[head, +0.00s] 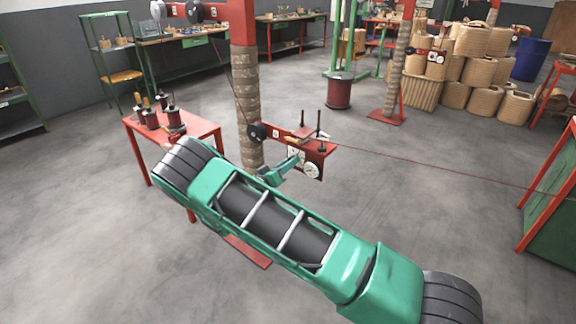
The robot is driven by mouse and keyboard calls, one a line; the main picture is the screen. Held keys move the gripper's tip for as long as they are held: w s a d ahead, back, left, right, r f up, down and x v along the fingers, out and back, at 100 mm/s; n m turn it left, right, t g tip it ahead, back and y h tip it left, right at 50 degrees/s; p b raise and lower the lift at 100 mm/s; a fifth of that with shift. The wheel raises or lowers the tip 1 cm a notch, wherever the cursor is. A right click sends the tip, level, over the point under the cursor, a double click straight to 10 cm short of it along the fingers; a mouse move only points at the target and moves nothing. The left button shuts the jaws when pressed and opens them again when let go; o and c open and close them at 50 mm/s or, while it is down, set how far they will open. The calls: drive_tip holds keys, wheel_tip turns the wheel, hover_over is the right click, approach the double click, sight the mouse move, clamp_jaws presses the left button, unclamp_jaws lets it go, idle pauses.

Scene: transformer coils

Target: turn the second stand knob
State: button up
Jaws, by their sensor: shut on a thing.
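A red stand panel (325,151) is fixed at the central post, with a black wheel (256,132) at its left and a pale round dial (311,171) low on its front. Two dark upright pins rise from its top. My green gripper (295,160) reaches the front of the panel, just left of the dial. Its fingers are shut on what appears to be the stand knob, which is too small and too covered by the fingers to see clearly.
A red table (205,131) with several dark-red coils stands at left. A thin red wire runs from the panel toward a green cabinet (552,205) at right. A wrapped post (246,95) stands behind my arm. The floor right of the panel is clear.

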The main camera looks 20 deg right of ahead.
drive_tip(key=shift+f+m, duration=0.3)
drive_tip(key=o, duration=0.8)
drive_tip(key=shift+o, duration=1)
drive_tip(key=shift+r, duration=0.1)
drive_tip(key=v, duration=1)
drive_tip(key=shift+s+a, duration=0.15)
drive_tip(key=shift+a, duration=0.2)
